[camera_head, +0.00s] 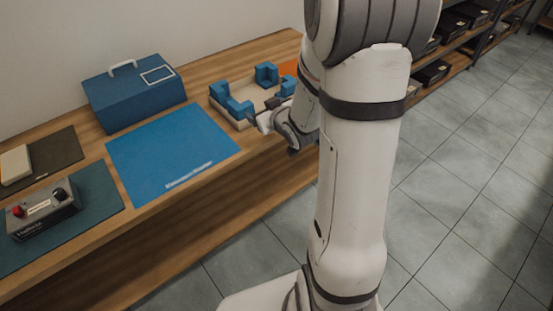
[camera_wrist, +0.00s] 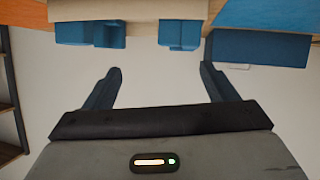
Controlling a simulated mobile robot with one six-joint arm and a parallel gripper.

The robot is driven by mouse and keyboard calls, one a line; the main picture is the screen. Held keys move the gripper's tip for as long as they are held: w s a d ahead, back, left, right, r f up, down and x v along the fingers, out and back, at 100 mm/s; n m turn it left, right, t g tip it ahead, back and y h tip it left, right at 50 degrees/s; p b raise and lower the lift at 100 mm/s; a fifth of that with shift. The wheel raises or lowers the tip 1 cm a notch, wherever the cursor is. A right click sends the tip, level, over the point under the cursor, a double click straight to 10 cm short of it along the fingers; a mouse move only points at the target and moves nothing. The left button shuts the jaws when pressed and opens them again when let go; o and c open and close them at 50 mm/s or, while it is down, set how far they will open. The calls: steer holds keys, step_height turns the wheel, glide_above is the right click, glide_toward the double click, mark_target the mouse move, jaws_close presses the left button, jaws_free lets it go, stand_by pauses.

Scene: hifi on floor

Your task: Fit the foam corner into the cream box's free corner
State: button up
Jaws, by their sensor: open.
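The cream box (camera_head: 259,90) stands on the wooden bench, partly hidden by my arm; its wall also shows in the wrist view (camera_wrist: 135,10). Blue foam pieces show at its left (camera_head: 219,91), front (camera_head: 238,109), back (camera_head: 267,74) and right (camera_head: 288,86) corners. Which one is the task's foam corner, and how deep each sits, I cannot tell. Two blue foam areas show past the box wall in the wrist view (camera_wrist: 88,34) (camera_wrist: 178,34). My gripper (camera_head: 262,110) is open beside the box's near side. Nothing is between its fingers in the wrist view (camera_wrist: 161,70).
A blue toolbox (camera_head: 135,95) stands at the back of the bench, left of the box. A clear blue mat (camera_head: 170,150) lies before it. An orange patch (camera_head: 289,68) shows behind the box. A control box (camera_head: 43,212) sits far left. Shelves (camera_head: 455,45) stand at right.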

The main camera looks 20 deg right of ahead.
steer(key=s+a+r+m+g, duration=0.1)
steer(key=s+a+r+g, duration=0.1)
steer(key=s, duration=0.6)
steer(key=s+a+r+m+g+h, duration=0.1)
steer(key=s+a+r+g, duration=0.1)
steer(key=s+g, duration=0.3)
steer(key=s+a+r+g, duration=0.2)
steer(key=s+g, duration=0.2)
steer(key=s, duration=0.8)
steer(key=shift+s+r+m, duration=0.4)
